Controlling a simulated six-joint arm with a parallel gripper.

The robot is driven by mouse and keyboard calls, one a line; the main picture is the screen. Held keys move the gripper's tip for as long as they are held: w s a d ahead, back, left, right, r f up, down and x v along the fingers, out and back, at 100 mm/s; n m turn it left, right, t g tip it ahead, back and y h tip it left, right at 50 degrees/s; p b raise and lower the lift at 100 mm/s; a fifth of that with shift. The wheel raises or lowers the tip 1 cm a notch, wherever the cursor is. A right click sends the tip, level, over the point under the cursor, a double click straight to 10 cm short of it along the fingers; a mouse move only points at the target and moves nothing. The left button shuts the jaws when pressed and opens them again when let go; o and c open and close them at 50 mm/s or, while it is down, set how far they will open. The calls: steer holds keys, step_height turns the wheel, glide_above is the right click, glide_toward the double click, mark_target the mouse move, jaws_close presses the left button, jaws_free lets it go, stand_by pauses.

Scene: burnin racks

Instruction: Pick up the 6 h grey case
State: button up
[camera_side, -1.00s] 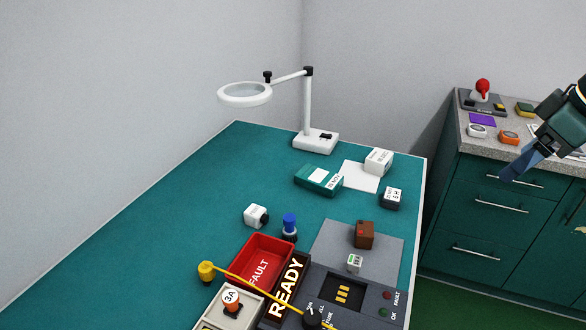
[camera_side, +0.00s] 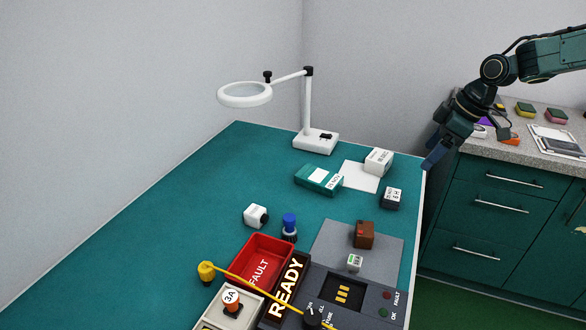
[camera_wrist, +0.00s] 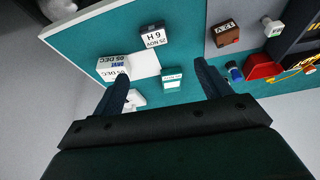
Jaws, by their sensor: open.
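The 6 h grey case (camera_side: 392,198) is a small dark grey block with a white label, standing on the teal bench near its right edge. In the wrist view the case (camera_wrist: 154,38) shows its label reading "6 H" and "25 NOV", upper middle, beyond my fingertips. My gripper (camera_side: 432,160) is open and empty, in the air by the bench's right edge, up and to the right of the case and apart from it. In the wrist view its two fingers (camera_wrist: 166,80) are spread wide.
A white box (camera_side: 379,161), a white sheet (camera_side: 358,177) and a teal box (camera_side: 318,180) lie close to the case. A brown block (camera_side: 364,235) stands on a grey mat (camera_side: 330,240). A magnifier lamp (camera_side: 315,140) stands behind. Bare bench (camera_side: 190,215) lies left.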

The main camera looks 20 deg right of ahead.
steer(key=shift+w+d+f+n, duration=0.15)
steer(key=shift+w+f, duration=0.3)
steer(key=shift+f, duration=0.1)
steer(key=shift+w+d+f+n, duration=0.15)
steer(key=shift+w+f, duration=0.3)
steer(key=shift+f, duration=0.1)
steer(key=shift+f, duration=0.1)
glide_above(390, 193)
steer(key=s+d, duration=0.2)
steer(key=shift+w+f, duration=0.1)
steer(key=shift+f, duration=3.8)
steer(key=shift+x, duration=2.6)
steer(key=shift+a, duration=0.2)
steer(key=shift+c, duration=0.5)
steer(key=c, duration=1)
